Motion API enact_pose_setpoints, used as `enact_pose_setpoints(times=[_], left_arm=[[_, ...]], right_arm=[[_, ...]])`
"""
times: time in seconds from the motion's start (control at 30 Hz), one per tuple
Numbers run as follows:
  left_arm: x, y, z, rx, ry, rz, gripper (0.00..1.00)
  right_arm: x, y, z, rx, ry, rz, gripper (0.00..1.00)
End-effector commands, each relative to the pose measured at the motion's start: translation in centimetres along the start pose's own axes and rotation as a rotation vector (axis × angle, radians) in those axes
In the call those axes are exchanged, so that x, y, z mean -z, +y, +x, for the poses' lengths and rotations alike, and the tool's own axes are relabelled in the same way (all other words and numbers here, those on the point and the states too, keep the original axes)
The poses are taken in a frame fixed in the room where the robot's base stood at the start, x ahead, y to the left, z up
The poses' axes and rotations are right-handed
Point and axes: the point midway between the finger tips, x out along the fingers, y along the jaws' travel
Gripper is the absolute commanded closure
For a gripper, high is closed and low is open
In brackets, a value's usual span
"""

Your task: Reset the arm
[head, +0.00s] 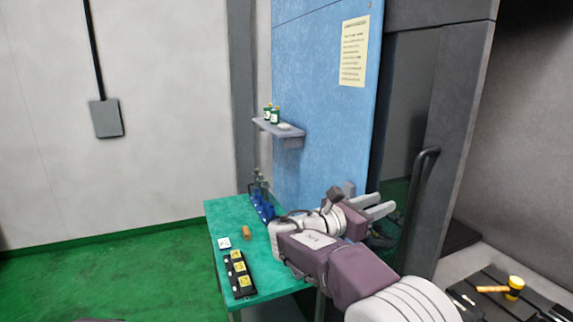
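My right arm comes in from the lower right and reaches over the right side of the teal table. Its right gripper (385,204) points right, in front of the dark machine opening. Its two pale fingers look apart, with a gap and nothing visible between them. My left gripper is not in view.
The teal table (283,282) holds a black tray (247,290) with yellow-marked pieces, a small white-and-blue item (224,243), an orange-brown piece (246,232) and a blue holder (262,207). A shelf (279,130) carries small bottles. A hammer (515,287) lies lower right.

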Motion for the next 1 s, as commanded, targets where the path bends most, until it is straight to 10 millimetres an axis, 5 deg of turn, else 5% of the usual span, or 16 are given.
enact_pose_setpoints(times=[0.27,0.47,0.57,0.67,0.8,0.9,1.0], left_arm=[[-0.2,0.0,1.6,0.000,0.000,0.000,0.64],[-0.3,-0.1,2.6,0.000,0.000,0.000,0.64],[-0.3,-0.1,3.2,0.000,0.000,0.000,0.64],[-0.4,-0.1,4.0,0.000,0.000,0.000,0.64],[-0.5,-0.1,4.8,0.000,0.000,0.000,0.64],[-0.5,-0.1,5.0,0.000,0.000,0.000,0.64],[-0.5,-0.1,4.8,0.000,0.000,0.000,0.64]], right_arm=[[2.4,-6.3,4.1,0.136,0.070,-0.012,0.70],[9.2,-12.0,5.7,0.235,0.278,0.005,0.70],[14.5,-15.5,5.2,0.306,0.437,0.075,0.70],[21.4,-19.7,2.7,0.426,0.642,0.228,0.70],[31.1,-24.2,-4.7,0.724,0.930,0.607,0.70],[35.9,-25.2,-11.3,1.035,1.049,0.972,0.70],[38.5,-24.2,-15.9,1.361,1.036,1.343,0.70]])
